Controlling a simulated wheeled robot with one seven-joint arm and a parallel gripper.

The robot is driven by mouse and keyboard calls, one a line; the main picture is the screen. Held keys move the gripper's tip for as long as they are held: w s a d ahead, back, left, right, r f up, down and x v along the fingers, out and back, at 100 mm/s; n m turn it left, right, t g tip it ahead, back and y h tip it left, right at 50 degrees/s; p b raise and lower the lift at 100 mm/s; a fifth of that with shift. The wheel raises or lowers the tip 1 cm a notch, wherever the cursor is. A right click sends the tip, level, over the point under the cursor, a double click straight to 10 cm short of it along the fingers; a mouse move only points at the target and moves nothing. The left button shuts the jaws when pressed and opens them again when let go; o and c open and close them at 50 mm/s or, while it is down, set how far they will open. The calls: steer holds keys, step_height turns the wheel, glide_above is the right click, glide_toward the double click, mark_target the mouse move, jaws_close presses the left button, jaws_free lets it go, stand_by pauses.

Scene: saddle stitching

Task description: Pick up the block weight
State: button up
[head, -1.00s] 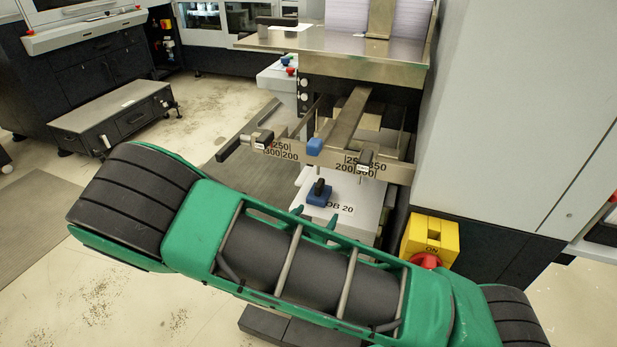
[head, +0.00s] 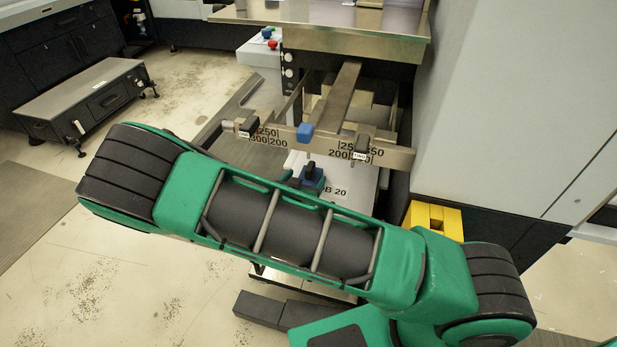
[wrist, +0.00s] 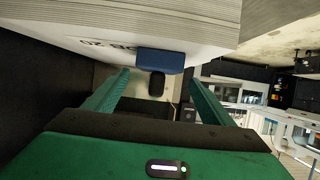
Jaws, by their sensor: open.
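The block weight (head: 313,181) is a blue block with a black knob, lying on a white stack of sheets (head: 340,194) marked with a "20". My arm hides its lower part in the head view. In the wrist view the block weight (wrist: 162,61) appears upside down at the sheets' edge, its black knob pointing toward me. My gripper (wrist: 158,78) is open. Its two green fingers stand left and right of the knob in the picture, with gaps on both sides. I see no contact. My arm mostly hides the gripper in the head view.
A metal rail (head: 340,148) with number marks and a blue clamp (head: 305,133) crosses just behind the block weight. A metal table (head: 350,38) is above it. A grey machine wall (head: 520,100) and a yellow box (head: 436,217) are on the right.

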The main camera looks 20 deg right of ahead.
steer(key=x, duration=0.5)
steer(key=shift+s+d+f, duration=0.1)
steer(key=shift+d+f, duration=0.05)
steer(key=c, duration=1.7)
jaws_close()
steer(key=shift+r, duration=0.3)
